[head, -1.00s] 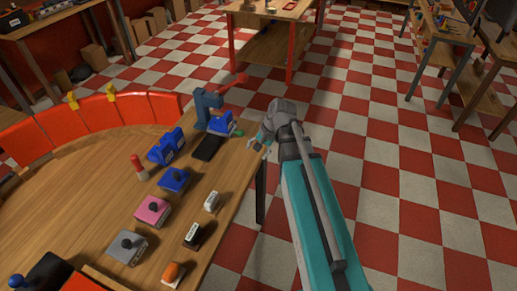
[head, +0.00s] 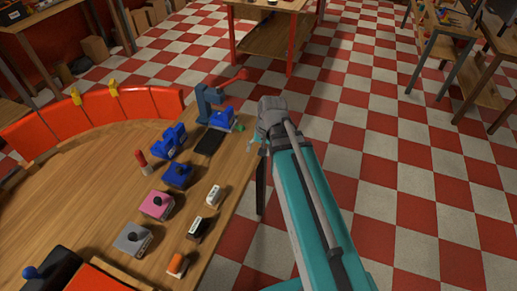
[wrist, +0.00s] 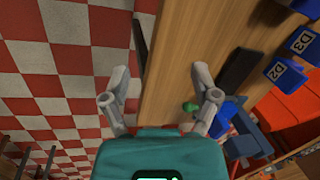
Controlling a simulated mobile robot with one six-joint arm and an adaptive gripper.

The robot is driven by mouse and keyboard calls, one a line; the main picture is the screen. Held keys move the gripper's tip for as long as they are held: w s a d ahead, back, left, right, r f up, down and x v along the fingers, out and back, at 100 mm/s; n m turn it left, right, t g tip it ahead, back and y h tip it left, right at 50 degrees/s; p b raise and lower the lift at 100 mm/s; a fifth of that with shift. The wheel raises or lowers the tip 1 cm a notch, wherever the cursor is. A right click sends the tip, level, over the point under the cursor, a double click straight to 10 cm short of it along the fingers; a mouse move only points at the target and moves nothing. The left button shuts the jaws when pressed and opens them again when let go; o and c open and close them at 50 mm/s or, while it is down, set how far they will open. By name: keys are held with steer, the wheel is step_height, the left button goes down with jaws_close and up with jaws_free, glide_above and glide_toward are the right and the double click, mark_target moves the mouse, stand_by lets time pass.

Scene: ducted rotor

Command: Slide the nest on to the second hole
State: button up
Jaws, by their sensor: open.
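A blue block (head: 222,118), likely the nest, sits at the foot of a dark blue lever press (head: 204,102) with a red-ended handle. A small green knob (head: 240,127) is at its right side. In the wrist view the blue block (wrist: 223,122) and green knob (wrist: 188,106) lie by my right finger, which partly covers the block. My gripper (head: 257,140) is open and empty at the table's right edge, beside the knob; its fingers (wrist: 160,97) spread wide in the wrist view. I cannot make out any holes.
A black pad (head: 209,142) lies in front of the press. Blue blocks (head: 177,175), a pink block (head: 157,205), a grey block (head: 132,238) and a red-topped cylinder (head: 142,161) stand on the wooden table (head: 85,185).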

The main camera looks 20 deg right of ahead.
steer(key=s+n, duration=0.1)
steer(key=s+n+h, duration=0.2)
steer(key=s, duration=0.1)
steer(key=shift+d+f+n, duration=0.1)
steer(key=shift+f+n, duration=0.15)
steer(key=shift+n, duration=0.15)
steer(key=shift+c, duration=0.2)
